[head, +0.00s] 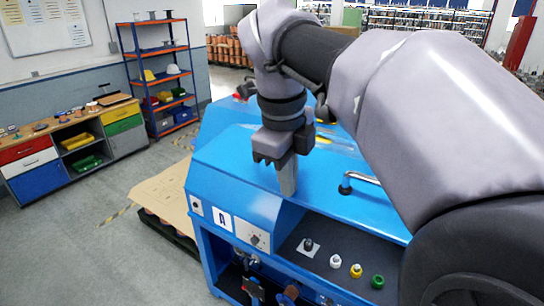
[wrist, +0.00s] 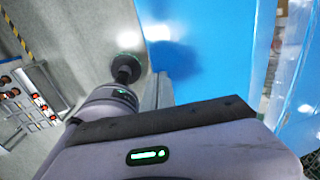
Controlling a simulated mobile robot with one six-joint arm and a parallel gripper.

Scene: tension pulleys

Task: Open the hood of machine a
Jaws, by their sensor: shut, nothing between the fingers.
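Machine a (head: 215,182) is the blue machine with an "A" label on its front, in the middle of the head view. Its blue hood (head: 325,182) looks lowered, with a smooth top. A bare metal handle (head: 368,178) with a black foot sits on the hood, right of my gripper; my arm hides part of it. My gripper (head: 288,178) is shut and empty, pointing down at the blue top left of the handle. I cannot tell whether it touches. In the wrist view, the grey fingers (wrist: 160,90) stand before the blue surface (wrist: 205,65).
A panel with colored knobs (head: 356,270) lies at the machine's front. A cardboard-topped pallet (head: 165,198) stands to the left. Further left are a workbench (head: 62,141) and an orange-blue shelf (head: 158,79). The grey floor (head: 95,240) between has free room.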

